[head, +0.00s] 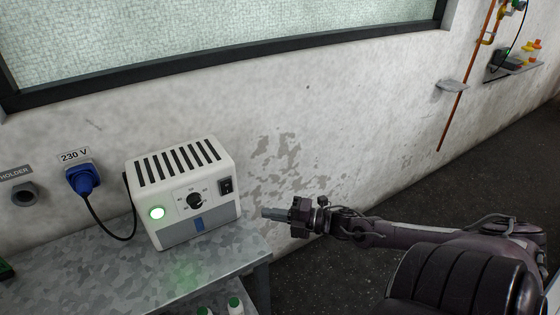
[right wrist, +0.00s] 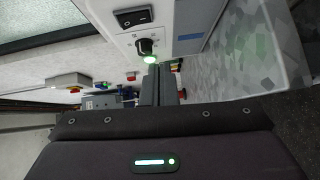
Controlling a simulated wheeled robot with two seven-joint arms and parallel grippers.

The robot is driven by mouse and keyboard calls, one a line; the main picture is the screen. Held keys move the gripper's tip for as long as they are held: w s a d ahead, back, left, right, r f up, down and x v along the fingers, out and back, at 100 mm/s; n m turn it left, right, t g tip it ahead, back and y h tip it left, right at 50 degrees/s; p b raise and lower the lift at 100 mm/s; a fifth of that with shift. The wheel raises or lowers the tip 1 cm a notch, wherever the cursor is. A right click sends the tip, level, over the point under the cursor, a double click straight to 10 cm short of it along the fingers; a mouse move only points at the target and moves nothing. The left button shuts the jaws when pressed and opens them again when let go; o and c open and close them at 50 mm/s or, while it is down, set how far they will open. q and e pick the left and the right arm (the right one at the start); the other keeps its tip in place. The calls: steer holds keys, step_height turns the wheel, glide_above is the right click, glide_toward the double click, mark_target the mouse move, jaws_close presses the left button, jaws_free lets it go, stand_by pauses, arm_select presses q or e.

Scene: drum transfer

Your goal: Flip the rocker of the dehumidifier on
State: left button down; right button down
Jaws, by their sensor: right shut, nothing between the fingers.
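The white dehumidifier (head: 180,177) stands on the grey metal table against the wall. On its front are a black rocker (head: 226,186) at the upper right, a dial (head: 194,201) and a green lit lamp (head: 157,213). My right gripper (head: 265,213) is shut and empty, to the right of the dehumidifier and apart from it, a little lower than the rocker. In the right wrist view the rocker (right wrist: 133,17) is at the top, with the dial (right wrist: 146,46) and lamp (right wrist: 149,60) near my shut fingers (right wrist: 157,70). My left gripper is not in view.
The grey table (head: 100,285) carries the dehumidifier. A blue plug (head: 82,179) with a black cable sits in the wall at left. White bottles (head: 236,306) with green tops show at the bottom. A copper pipe (head: 468,75) runs down the wall at right.

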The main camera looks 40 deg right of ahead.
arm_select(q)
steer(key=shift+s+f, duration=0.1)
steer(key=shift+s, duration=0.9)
arm_select(e)
steer(key=shift+v, duration=1)
steer(key=shift+f, duration=0.2)
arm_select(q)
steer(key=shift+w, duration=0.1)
